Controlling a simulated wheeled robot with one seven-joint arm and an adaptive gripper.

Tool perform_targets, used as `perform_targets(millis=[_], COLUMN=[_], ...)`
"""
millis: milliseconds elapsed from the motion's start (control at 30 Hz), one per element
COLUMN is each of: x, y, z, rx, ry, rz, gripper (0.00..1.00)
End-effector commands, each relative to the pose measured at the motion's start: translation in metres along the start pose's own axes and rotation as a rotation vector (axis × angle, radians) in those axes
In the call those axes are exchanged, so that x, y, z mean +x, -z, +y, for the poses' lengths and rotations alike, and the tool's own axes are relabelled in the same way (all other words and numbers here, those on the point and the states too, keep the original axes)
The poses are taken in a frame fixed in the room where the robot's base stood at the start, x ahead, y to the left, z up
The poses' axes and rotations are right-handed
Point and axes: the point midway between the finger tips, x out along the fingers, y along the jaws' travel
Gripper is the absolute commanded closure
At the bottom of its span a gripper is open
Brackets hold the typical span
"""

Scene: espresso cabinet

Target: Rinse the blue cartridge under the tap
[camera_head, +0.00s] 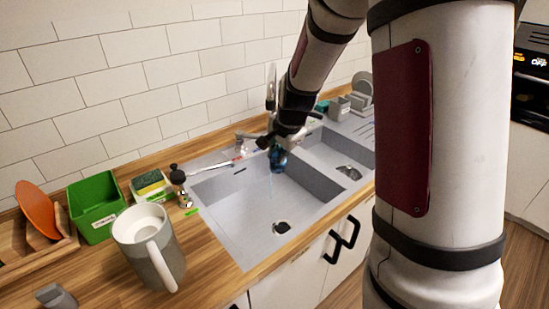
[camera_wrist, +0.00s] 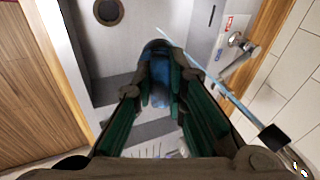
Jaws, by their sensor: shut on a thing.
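My gripper (camera_head: 278,146) is over the left basin of the sink, close to the metal tap (camera_head: 243,139). It is shut on the blue cartridge (camera_head: 278,160), which hangs below the fingers, above the basin floor. In the wrist view the cartridge (camera_wrist: 160,72) shows blue between the two green-sided fingers (camera_wrist: 160,88), with a dark rounded end. Whether the water touches the cartridge cannot be told. My arm partly hides the tap area.
The basin's drain (camera_head: 281,227) is clear. On the left counter stand a grey-white pitcher (camera_head: 168,262), a green bin (camera_head: 98,213), a sponge holder (camera_head: 151,186) and a small dark-topped bottle (camera_head: 180,187). A second basin (camera_head: 335,152) lies to the right. A tiled wall is behind.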

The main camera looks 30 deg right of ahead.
Motion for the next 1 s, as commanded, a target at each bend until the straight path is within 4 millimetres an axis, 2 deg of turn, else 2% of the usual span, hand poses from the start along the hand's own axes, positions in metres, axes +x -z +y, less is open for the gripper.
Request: perform_targets(millis=[1000], x=[0.055], y=[0.044], z=[-0.056], rx=[0.000], ry=[0.000], rz=[0.000], gripper=[1.00])
